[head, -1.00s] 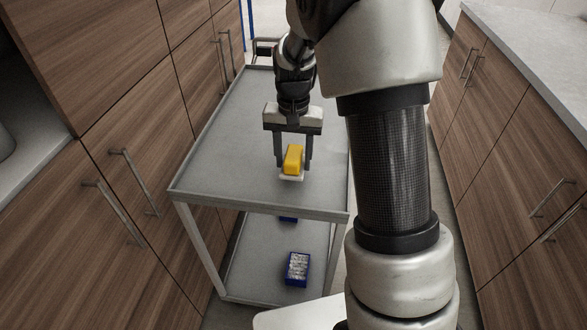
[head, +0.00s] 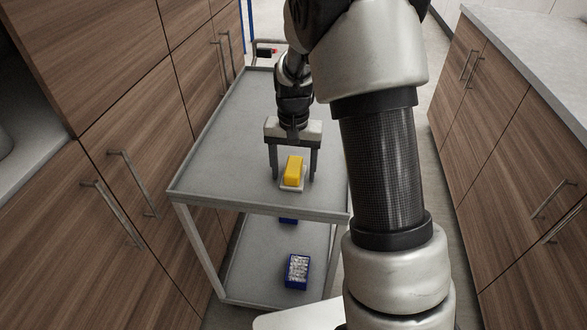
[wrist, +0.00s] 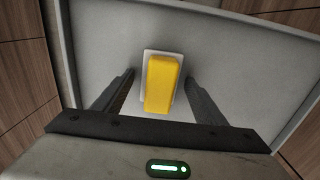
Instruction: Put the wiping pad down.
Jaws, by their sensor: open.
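The wiping pad (head: 294,170) has a yellow block-shaped top on a pale flat base. It lies on the grey top shelf of the cart (head: 240,140), near the front edge. My gripper (head: 292,177) is open, with one finger on each side of the pad and a gap on both sides. In the wrist view the pad (wrist: 161,83) sits between the spread fingers (wrist: 160,85), touching neither. Its pale base shows flat on the shelf around the yellow top.
Blue bins stand on the lower shelf, one (head: 297,271) with pale contents. Wooden cabinets with handles (head: 120,160) rise close on the left, and a counter (head: 530,60) is on the right. The top shelf left of the pad is clear.

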